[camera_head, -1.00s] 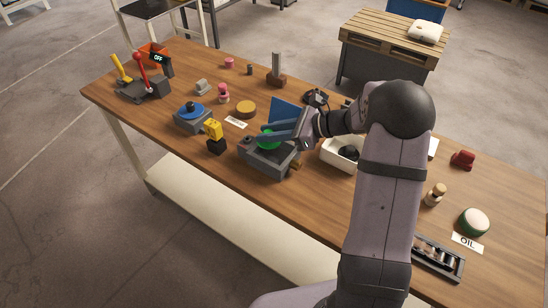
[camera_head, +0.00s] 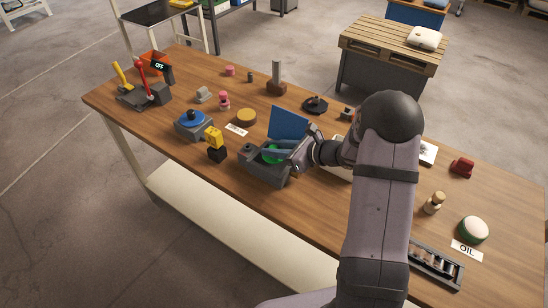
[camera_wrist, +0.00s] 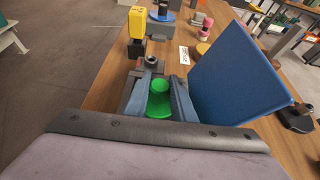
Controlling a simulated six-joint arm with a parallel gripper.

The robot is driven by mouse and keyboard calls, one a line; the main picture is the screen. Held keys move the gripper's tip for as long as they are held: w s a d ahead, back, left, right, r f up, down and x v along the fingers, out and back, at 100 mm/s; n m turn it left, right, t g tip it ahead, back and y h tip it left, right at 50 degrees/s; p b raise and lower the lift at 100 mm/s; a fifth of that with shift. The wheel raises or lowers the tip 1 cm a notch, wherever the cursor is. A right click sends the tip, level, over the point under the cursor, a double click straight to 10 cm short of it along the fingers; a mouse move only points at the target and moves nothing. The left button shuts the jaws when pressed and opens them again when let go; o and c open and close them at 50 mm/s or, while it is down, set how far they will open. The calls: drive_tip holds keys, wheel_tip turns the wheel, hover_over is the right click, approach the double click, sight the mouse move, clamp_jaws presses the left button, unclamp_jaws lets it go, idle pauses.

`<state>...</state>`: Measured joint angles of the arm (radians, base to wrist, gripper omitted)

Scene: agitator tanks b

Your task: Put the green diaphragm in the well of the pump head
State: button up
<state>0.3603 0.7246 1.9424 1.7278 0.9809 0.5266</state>
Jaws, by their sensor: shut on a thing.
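The pump head (camera_head: 262,174) is a grey block on the wooden table, with a raised blue lid (camera_head: 289,122) at its back; the lid stands large on the right of the wrist view (camera_wrist: 235,78). My gripper (camera_head: 274,150) is over the pump head, its blue-grey fingers shut on the green diaphragm (camera_head: 270,157). In the wrist view the diaphragm (camera_wrist: 159,100) shows a round knob above a wider disc, between the two fingers. The well is hidden beneath the diaphragm and fingers, so I cannot tell whether the diaphragm touches its floor.
A yellow-and-black piece (camera_head: 215,143) and a grey block with a blue round top (camera_head: 193,122) stand left of the pump head. A tan disc (camera_head: 246,116) lies behind. A white bin (camera_head: 341,173) is mostly hidden by my arm. The table's front edge is close.

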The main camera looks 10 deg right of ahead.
sight(274, 166)
drive_tip(key=shift+f+p, duration=0.4)
drive_tip(key=shift+f, duration=1.9)
drive_tip(key=shift+f, duration=0.15)
drive_tip(key=o, duration=1.1)
drive_tip(key=shift+c, duration=0.2)
drive_tip(key=shift+r, duration=0.2)
